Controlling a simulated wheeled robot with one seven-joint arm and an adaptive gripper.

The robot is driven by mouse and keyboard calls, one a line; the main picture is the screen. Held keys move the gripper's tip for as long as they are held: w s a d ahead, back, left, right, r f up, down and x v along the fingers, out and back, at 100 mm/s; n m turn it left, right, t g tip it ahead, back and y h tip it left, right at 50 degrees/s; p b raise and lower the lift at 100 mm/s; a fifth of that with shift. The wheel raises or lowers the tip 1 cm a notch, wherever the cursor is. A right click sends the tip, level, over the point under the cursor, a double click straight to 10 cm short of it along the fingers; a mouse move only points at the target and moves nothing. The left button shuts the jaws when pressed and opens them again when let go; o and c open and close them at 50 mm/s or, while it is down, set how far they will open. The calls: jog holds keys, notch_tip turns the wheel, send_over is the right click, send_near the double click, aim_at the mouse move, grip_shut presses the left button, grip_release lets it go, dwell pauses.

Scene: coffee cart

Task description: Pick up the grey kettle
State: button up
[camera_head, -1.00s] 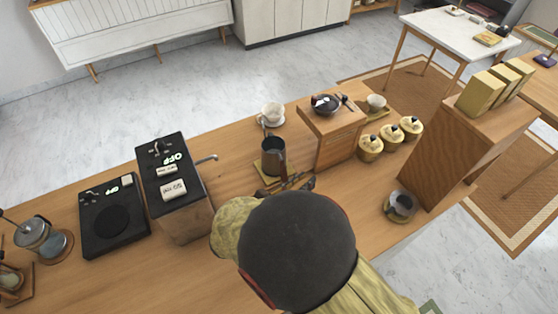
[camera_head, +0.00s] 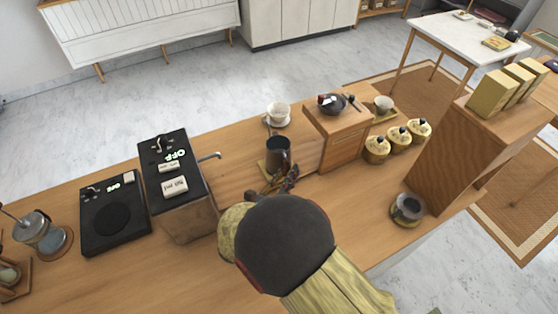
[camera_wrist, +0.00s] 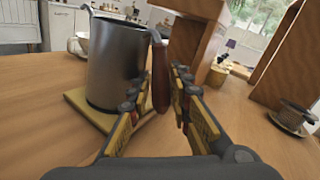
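The grey kettle (camera_head: 278,156) stands upright on a small yellow-green mat (camera_head: 263,168) on the wooden counter. In the wrist view the kettle (camera_wrist: 117,62) is a dark metal body at left centre, its brown handle (camera_wrist: 160,75) pointing toward me. My gripper (camera_wrist: 162,112) is open, with one finger on each side of the handle in the picture. I see no clear contact with it. In the head view my gripper (camera_head: 283,181) is just in front of the kettle, partly hidden by my arm.
A wooden box with a dark bowl (camera_head: 332,104) stands right of the kettle, and a white cup (camera_head: 278,114) behind it. A black-topped machine (camera_head: 165,165) with a spout is to the left. Yellow canisters (camera_head: 400,139) and a dark cup (camera_head: 407,208) are further right.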

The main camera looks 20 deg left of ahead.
jog(key=shift+w, duration=0.1)
jog(key=shift+c, duration=1.3)
grip_shut()
jog(key=shift+r, duration=0.1)
